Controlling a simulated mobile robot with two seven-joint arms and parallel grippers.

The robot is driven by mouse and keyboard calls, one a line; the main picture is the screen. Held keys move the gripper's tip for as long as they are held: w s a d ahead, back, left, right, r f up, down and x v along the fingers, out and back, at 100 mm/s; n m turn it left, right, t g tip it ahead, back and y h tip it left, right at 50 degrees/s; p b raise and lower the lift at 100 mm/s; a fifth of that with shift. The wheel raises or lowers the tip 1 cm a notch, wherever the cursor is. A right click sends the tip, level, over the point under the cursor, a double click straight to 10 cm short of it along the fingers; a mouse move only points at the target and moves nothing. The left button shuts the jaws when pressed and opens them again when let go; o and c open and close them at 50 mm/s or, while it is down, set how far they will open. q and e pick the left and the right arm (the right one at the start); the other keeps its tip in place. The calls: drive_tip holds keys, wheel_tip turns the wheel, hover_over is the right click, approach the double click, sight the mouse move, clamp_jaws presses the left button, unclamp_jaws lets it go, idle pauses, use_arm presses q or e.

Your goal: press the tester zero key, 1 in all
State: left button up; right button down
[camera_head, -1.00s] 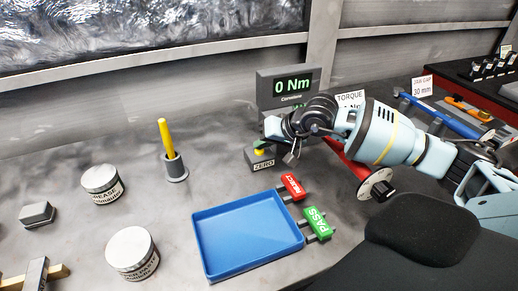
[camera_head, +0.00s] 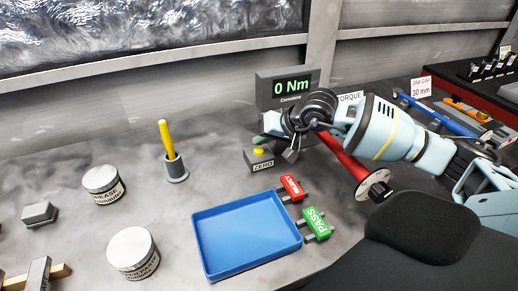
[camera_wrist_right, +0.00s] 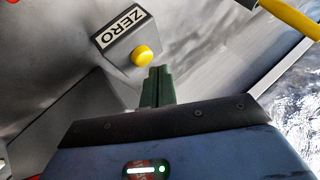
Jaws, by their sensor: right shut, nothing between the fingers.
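My right gripper (camera_head: 258,139) is just behind and above the button in the head view. In the right wrist view its green fingers (camera_wrist_right: 157,72) are shut with nothing between them, and their tips appear just beside the yellow button (camera_wrist_right: 142,56). A gap shows in the picture, but the exact distance is unclear. My left gripper is not in view.
A blue tray (camera_head: 247,268) lies in front of the ZERO box, with a red REJECT key (camera_head: 291,187) and a green PASS key (camera_head: 315,221) beside it. A yellow-handled tool stands in a grey holder (camera_head: 176,169) to the left. Two labelled tins stand farther left.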

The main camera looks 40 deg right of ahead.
sight(262, 151)
drive_tip(key=shift+r+p, duration=0.9)
drive_tip(key=shift+r, duration=1.7)
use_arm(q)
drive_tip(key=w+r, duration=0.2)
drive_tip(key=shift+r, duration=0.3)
use_arm(e)
drive_tip(key=shift+f, duration=0.1)
